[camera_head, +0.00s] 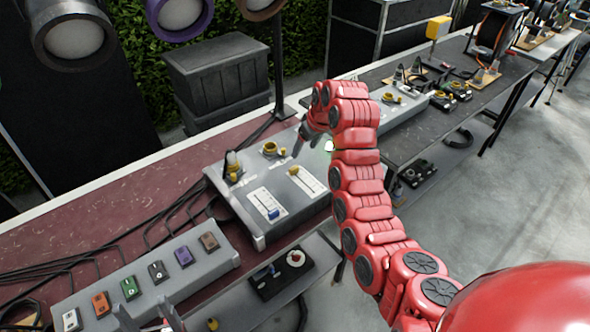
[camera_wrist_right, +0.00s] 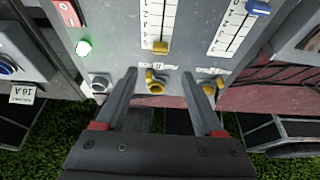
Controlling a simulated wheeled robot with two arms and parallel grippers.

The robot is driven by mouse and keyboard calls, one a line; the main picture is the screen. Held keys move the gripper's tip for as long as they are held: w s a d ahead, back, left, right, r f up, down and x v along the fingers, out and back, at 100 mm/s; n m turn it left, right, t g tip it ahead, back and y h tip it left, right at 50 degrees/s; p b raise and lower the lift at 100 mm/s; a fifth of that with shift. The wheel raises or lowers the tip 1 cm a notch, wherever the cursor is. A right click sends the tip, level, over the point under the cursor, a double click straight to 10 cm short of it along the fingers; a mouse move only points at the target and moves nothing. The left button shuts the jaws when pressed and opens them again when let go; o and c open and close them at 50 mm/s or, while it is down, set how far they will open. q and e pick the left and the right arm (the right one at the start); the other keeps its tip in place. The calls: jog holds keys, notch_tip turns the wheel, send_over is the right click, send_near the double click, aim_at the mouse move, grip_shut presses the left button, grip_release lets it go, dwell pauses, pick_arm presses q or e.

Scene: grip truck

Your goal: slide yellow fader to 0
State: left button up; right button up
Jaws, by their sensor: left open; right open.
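The yellow fader knob (camera_head: 294,170) sits near the far end of its white scale (camera_head: 311,180) on the grey control box (camera_head: 250,222). In the right wrist view the yellow fader (camera_wrist_right: 160,47) is at the lower end of its slot; the small numbers are hard to read. A blue fader (camera_head: 273,213) sits at the near end of the neighbouring scale. My right gripper (camera_wrist_right: 160,74) is open over the box's far part, just short of the yellow fader, apparently not touching it. My left gripper (camera_head: 145,318) is open and empty at the bottom edge, partly cut off.
A yellow connector (camera_wrist_right: 155,82) lies between my right fingers in the wrist view; another (camera_wrist_right: 209,90) is beside it. A lit green button (camera_wrist_right: 84,47) is at the left. A row of coloured switches (camera_head: 130,287) stands front left.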

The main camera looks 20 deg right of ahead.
aim_at(294, 168)
jog(key=p+x, duration=0.3)
jog(key=x, duration=0.7)
jog(key=shift+p+x, duration=0.3)
jog(key=shift+x, duration=0.85)
grip_shut()
dwell(0.4)
